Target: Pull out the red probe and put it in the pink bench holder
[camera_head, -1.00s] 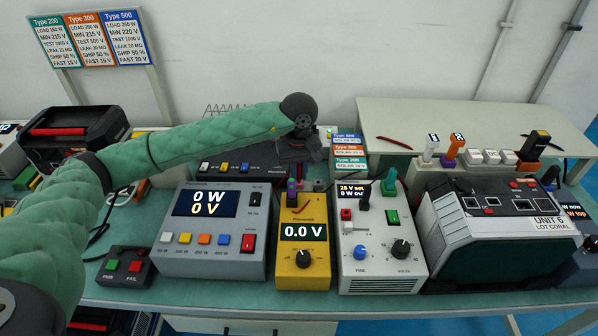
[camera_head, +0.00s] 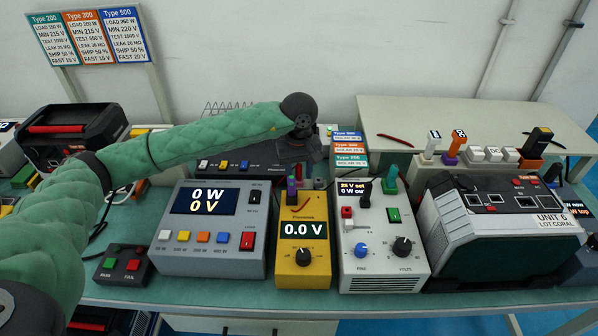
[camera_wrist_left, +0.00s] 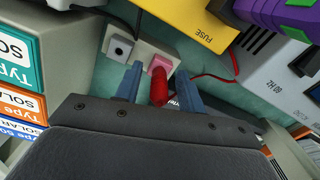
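The red probe (camera_wrist_left: 158,86) shows in the left wrist view, with its tip end at the pink bench holder (camera_wrist_left: 157,63); it appears to stand in it. My left gripper (camera_wrist_left: 159,72) has its two blue fingers apart, one on each side of the probe, with a visible gap on both sides. In the head view my left gripper (camera_head: 297,149) is a dark shape behind the yellow meter (camera_head: 303,262), and its fingertips are hidden. My right gripper is in neither view.
A grey holder block (camera_wrist_left: 121,47) stands beside the pink one. A red cable (camera_wrist_left: 222,78) runs to the right. The stacked type boxes (camera_head: 349,150), the white supply (camera_head: 381,262) and the grey load box (camera_head: 212,258) crowd the space around the gripper.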

